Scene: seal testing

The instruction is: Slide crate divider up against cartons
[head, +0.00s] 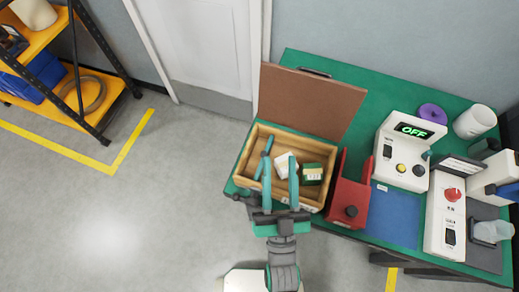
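An open wooden crate (322,146) stands at the left end of the green table, with its brown lid (310,100) raised behind it. Inside are a white carton (283,164) and, to its right, a green-and-white carton (313,173). My gripper (279,158) reaches over the crate's front wall from below. Its two teal fingers are spread apart, one on each side of the white carton in the picture; I cannot tell whether they touch anything. A small teal piece shows beside the left finger. I cannot make out the divider clearly; my gripper covers part of the crate.
A red fixture (350,194) stands close to the crate's right. Further right are a blue mat (394,216), a tester reading OFF (406,150), a purple ring (432,113), a white cylinder (475,121) and a control box with a red knob (444,216). Open floor lies left.

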